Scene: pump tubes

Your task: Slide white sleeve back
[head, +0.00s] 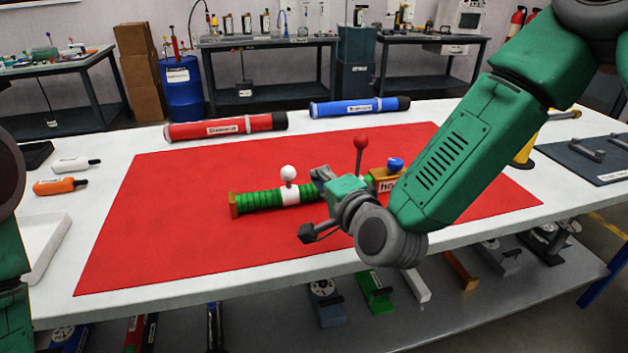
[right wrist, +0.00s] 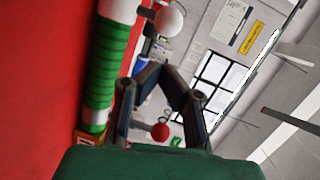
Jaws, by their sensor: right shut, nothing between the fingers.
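The green ribbed tube (head: 262,199) lies across the red mat with a brown end at its left. The white sleeve (head: 311,193) is around it, with a white ball knob (head: 288,172) standing up from it. The sleeve also shows at the top of the right wrist view (right wrist: 118,10), with its white knob (right wrist: 169,20). My right gripper (head: 320,176) is shut and empty, just right of the white knob and apart from it. Its fingers (right wrist: 163,72) show beside the tube in the right wrist view. My left gripper is out of view.
A red ball on a stick (head: 361,142) and a blue knob (head: 396,163) stand behind my right wrist. Red (head: 225,127) and blue (head: 360,107) tubes lie at the back of the table. The red mat (head: 160,220) is clear at left.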

